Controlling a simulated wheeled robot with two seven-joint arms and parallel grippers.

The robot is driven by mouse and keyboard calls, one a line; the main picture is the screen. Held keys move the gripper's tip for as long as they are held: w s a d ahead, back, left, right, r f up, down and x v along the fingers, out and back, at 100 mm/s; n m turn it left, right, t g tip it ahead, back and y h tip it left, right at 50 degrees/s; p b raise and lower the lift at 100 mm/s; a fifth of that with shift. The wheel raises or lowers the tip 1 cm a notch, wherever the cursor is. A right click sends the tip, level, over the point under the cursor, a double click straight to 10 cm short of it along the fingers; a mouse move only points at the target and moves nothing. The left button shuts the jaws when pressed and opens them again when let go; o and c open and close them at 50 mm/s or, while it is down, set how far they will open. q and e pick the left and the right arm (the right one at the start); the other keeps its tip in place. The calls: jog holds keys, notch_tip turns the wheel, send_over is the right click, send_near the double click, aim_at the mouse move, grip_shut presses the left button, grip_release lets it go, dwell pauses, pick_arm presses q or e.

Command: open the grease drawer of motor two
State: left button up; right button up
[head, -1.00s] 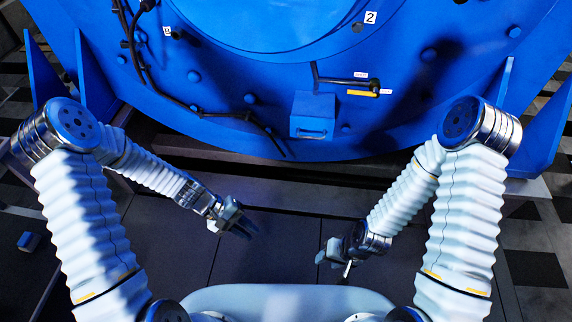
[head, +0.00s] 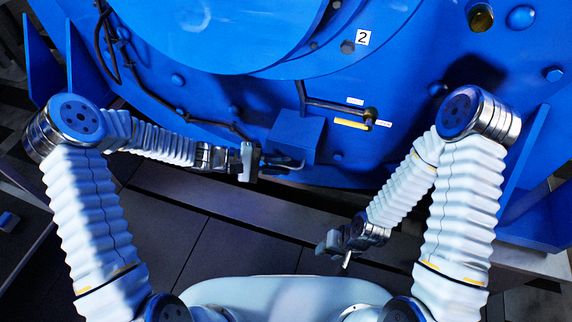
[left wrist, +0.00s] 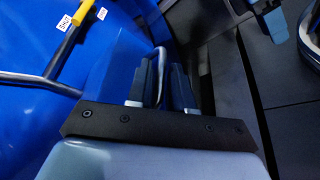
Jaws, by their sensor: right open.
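Motor two is the large blue housing (head: 230,95) with a white "2" plate (head: 363,38). Its grease drawer (head: 296,138) is a blue box low on the motor face with a metal bar handle (head: 288,163); it looks closed. My left gripper (head: 262,162) is at the handle from the left. In the left wrist view its two dark fingers (left wrist: 162,88) stand on either side of the handle bar (left wrist: 161,62), beside the blue drawer (left wrist: 122,62). Whether they press on the bar I cannot tell. My right gripper (head: 332,243) is open and empty, lower and apart from the motor.
A pipe with a valve (head: 370,115), a yellow strip (head: 351,124) and small labels sits right of the drawer. In the left wrist view one label reads "SHUT" (left wrist: 64,23). A dark cable (head: 185,110) runs left of the drawer. The floor below is clear.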

pick_arm(q)
jog(key=shift+x, duration=0.85)
grip_shut()
